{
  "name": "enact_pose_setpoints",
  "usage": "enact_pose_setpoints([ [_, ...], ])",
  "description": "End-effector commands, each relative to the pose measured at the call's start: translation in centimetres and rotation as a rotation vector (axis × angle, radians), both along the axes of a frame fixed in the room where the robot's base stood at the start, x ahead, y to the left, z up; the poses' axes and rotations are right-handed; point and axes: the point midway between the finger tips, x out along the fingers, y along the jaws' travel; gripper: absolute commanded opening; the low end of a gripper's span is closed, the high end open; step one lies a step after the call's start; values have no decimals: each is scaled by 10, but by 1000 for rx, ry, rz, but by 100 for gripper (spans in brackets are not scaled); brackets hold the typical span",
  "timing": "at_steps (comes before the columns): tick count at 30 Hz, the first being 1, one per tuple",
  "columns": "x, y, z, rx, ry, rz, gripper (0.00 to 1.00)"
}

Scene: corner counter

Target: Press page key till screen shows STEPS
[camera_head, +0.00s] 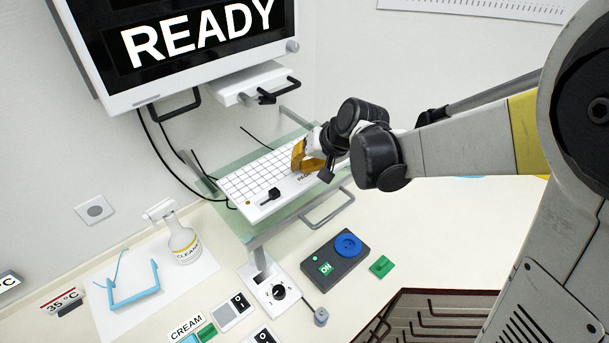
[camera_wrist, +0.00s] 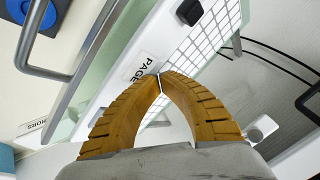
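The screen (camera_head: 190,45) at the upper left of the head view shows the word READY in white on black. A white keyboard (camera_head: 262,180) with a grid of keys lies on a greenish glass shelf. A PAGE label (camera_wrist: 146,65) is on the keyboard's edge in the wrist view. My gripper (camera_head: 306,163) is over the right end of the keyboard. In the wrist view its two orange fingers (camera_wrist: 160,78) meet at the tips beside the label, with nothing seen between them. The page key itself is hidden or cannot be told apart; contact is unclear.
A black knob (camera_head: 270,194) sits on the keyboard's front part. Below the shelf are a dark box with a blue round button (camera_head: 348,245), a green block (camera_head: 382,266) and a cleaner bottle (camera_head: 183,241). A metal rail (camera_head: 328,207) fronts the shelf.

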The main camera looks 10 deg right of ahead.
Motion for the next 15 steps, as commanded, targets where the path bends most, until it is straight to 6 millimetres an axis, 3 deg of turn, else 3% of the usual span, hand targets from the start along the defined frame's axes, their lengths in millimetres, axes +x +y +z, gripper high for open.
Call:
enact_pose_setpoints([
  [5,0,0,8,0,0,0,0],
  [15,0,0,42,0,0,0,0],
])
